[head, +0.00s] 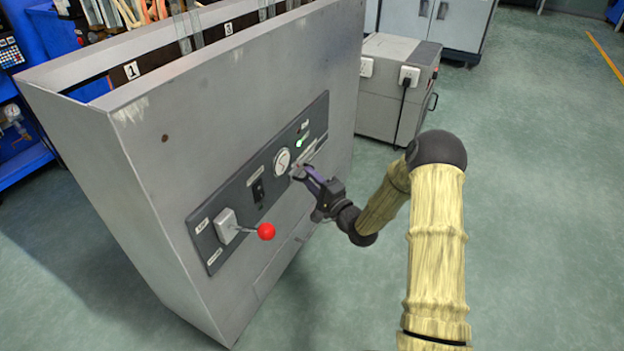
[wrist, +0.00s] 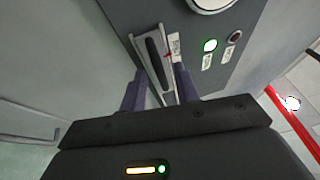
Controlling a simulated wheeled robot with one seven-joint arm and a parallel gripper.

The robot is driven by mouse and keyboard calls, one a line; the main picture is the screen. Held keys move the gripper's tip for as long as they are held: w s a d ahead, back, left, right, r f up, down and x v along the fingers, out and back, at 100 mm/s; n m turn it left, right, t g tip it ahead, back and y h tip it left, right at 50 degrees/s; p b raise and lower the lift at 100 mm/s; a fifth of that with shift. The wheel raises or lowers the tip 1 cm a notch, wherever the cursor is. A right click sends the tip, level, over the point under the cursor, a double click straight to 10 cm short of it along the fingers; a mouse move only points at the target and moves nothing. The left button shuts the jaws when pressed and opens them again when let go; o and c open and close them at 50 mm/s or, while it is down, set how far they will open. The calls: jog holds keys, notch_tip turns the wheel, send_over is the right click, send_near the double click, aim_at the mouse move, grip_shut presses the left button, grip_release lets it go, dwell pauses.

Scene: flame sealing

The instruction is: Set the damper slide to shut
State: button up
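The damper slide (wrist: 154,62) is a pale plate with a long dark slot on the dark control panel (wrist: 135,12). In the wrist view a small label and a red mark sit beside it. In the head view the slide (head: 317,150) is small, near the panel's right end, partly behind my gripper. My gripper (wrist: 158,82) has its two purple fingers apart, one on each side of the slide's near end. I cannot tell whether they touch it. In the head view my gripper (head: 300,172) is at the panel, just below the round gauge. The slide's setting cannot be read.
The panel also carries a round gauge (head: 282,162), a black switch (head: 258,190), a red-knobbed lever (head: 265,231) and a green lamp (wrist: 210,45). The panel is on a large grey cabinet (head: 150,190). A grey box with sockets (head: 390,105) stands behind. Floor at right is clear.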

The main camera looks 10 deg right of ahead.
jog(key=p+v, duration=0.6)
jog(key=v, duration=1.1)
jog(key=shift+s, duration=0.2)
